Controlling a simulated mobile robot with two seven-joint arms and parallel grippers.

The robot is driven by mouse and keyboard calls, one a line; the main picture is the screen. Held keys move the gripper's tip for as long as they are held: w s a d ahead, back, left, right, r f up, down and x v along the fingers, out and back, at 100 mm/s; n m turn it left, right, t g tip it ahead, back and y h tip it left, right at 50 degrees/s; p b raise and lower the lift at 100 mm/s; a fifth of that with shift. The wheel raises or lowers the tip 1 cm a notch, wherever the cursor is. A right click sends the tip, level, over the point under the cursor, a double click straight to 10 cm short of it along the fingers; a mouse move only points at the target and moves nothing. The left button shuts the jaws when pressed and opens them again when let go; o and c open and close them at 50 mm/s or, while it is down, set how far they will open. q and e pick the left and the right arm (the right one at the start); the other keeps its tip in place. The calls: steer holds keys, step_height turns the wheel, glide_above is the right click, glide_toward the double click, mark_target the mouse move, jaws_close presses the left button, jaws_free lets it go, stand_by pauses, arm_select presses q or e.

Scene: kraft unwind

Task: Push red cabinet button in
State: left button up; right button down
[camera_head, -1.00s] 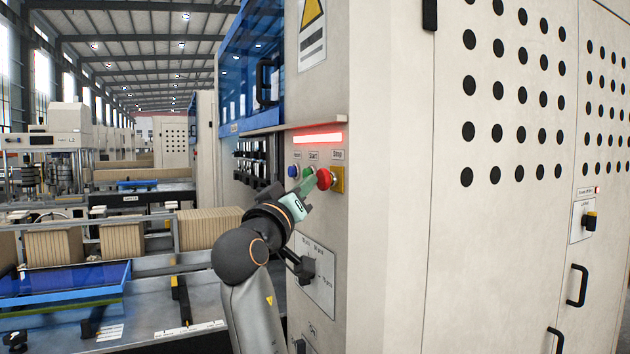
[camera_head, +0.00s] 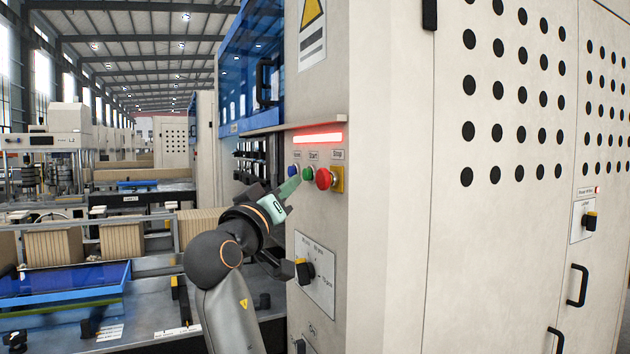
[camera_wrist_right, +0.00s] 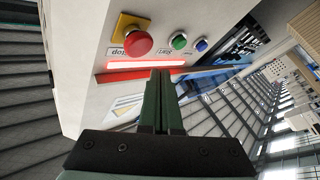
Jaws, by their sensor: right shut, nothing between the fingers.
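The red mushroom button (camera_head: 323,179) sits on a yellow plate (camera_head: 338,179) under the "Stop" label on the cabinet's narrow front face. It also shows in the right wrist view (camera_wrist_right: 138,43), fully uncovered and standing out from its plate. My right gripper (camera_head: 294,186) is shut and empty, its green fingers pointing at the panel left of the red button and apart from it. In the right wrist view the shut fingertips (camera_wrist_right: 159,75) lie below and right of the red button. My left gripper is not in view.
A green button (camera_head: 308,173) and a blue button (camera_head: 294,171) sit left of the red one. A red light bar (camera_head: 318,138) is above. A rotary switch (camera_head: 305,271) sticks out below. A blue-framed machine table (camera_head: 70,283) stands at left.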

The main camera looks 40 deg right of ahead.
steer(key=a, duration=0.2)
steer(key=w+a, duration=0.1)
steer(key=a, duration=0.1)
stand_by(0.7)
